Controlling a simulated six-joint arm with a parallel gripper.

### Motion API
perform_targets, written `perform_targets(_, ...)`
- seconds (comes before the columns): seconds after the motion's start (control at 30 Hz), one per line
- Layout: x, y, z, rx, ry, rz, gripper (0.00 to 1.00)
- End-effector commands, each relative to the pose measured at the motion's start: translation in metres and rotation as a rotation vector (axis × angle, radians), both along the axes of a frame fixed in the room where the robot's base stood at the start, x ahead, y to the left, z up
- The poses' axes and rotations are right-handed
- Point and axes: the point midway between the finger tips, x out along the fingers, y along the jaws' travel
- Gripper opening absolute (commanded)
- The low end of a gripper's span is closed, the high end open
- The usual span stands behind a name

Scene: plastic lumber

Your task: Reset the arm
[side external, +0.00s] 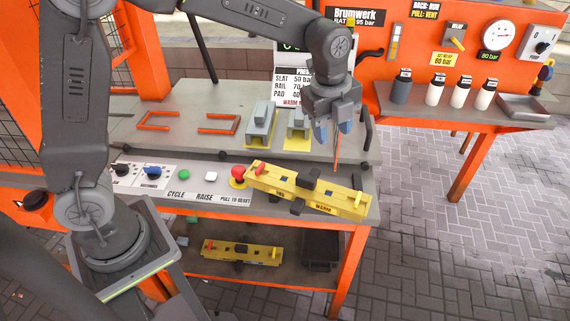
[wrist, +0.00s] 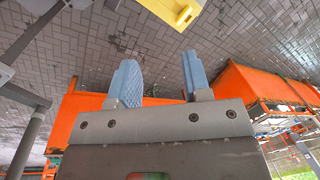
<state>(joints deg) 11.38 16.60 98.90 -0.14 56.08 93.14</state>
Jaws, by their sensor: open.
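My gripper (side external: 333,131) hangs over the right part of the grey workbench, fingers pointing down and apart, with nothing seen between them. In the wrist view, its two blue fingers (wrist: 158,80) are also spread and empty. Below it, a yellow bar-shaped tool (side external: 335,200) with black knobs lies at a slant across the bench's front right edge. The gripper is apart from this bar. A yellow piece (wrist: 178,10) shows at the top of the wrist view, clear of the fingers.
The bench (side external: 190,105) carries two orange frames (side external: 218,123) and two grey blocks (side external: 260,125). Along its front are a red button (side external: 238,172) and dials (side external: 152,173). Another yellow bar (side external: 242,252) lies on the lower shelf. Bottles (side external: 435,92) stand on the right shelf.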

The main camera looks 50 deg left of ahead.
Motion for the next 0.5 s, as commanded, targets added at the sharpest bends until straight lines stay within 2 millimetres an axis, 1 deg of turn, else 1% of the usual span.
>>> perform_targets(0.03,-0.015,0.01,0.017,-0.022,-0.026,0.119,0.44)
perform_targets(0.1,-0.036,0.022,0.034,-0.057,-0.055,0.297,0.44)
perform_targets(0.17,-0.056,0.032,0.046,-0.091,-0.077,0.447,0.44)
perform_targets(0.2,-0.069,0.038,0.053,-0.116,-0.092,0.548,0.44)
perform_targets(0.33,-0.112,0.056,0.068,-0.208,-0.139,0.872,0.44)
perform_targets(0.4,-0.136,0.064,0.072,-0.265,-0.161,1.044,0.44)
perform_targets(0.5,-0.167,0.074,0.072,-0.349,-0.186,1.278,0.44)
